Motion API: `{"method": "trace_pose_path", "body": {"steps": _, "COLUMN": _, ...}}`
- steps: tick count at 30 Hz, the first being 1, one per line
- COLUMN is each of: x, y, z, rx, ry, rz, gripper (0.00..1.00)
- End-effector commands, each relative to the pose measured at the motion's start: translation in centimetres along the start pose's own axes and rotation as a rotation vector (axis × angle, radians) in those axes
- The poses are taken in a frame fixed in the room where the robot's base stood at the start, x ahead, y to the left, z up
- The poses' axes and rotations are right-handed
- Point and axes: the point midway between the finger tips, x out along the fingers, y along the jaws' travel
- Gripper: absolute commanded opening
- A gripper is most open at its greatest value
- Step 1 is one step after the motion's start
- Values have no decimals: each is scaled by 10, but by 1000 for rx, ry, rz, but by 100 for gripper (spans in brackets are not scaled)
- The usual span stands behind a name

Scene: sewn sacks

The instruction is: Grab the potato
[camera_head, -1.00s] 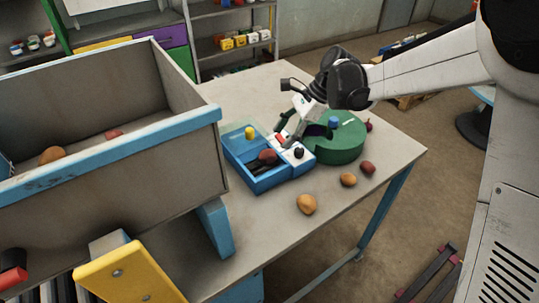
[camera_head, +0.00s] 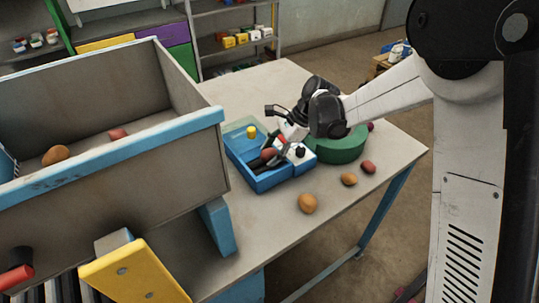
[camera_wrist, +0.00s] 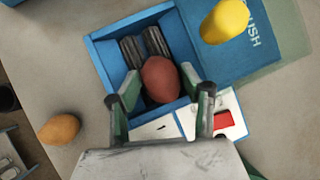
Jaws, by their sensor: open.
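A reddish-brown potato (camera_head: 267,154) lies in a blue box (camera_head: 262,183). In the wrist view the potato (camera_wrist: 161,79) sits in the box, over dark ribbed pieces. My gripper (camera_wrist: 160,84) is open, with one finger on each side of the potato. I cannot tell whether the fingers touch it. In the head view my gripper (camera_head: 277,153) reaches into the box from the right. Other potatoes lie on the table, including a tan one (camera_head: 307,203), a smaller tan one (camera_head: 348,179) and a reddish one (camera_head: 368,167).
A yellow knob-like object (camera_head: 250,132) is at the back of the blue box. A green round object (camera_head: 341,147) stands right of it. A large grey bin (camera_head: 110,190) with a blue rim holds more potatoes at left. The table's (camera_head: 270,230) front is mostly clear.

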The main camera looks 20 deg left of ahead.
Motion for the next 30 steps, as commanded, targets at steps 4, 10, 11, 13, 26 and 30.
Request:
{"method": "trace_pose_path", "body": {"steps": 4, "x": 0, "y": 0, "z": 0, "rx": 0, "ry": 0, "rz": 0, "gripper": 30}}
{"method": "trace_pose_path", "body": {"steps": 10, "x": 0, "y": 0, "z": 0, "rx": 0, "ry": 0, "rz": 0, "gripper": 10}}
{"method": "trace_pose_path", "body": {"steps": 11, "x": 0, "y": 0, "z": 0, "rx": 0, "ry": 0, "rz": 0, "gripper": 10}}
{"method": "trace_pose_path", "body": {"steps": 13, "x": 0, "y": 0, "z": 0, "rx": 0, "ry": 0, "rz": 0, "gripper": 10}}
{"method": "trace_pose_path", "body": {"steps": 26, "x": -23, "y": -4, "z": 13, "rx": 0, "ry": 0, "rz": 0, "gripper": 10}}
{"method": "trace_pose_path", "body": {"steps": 30, "x": -35, "y": -3, "z": 31, "rx": -3, "ry": -1, "rz": 2, "gripper": 10}}
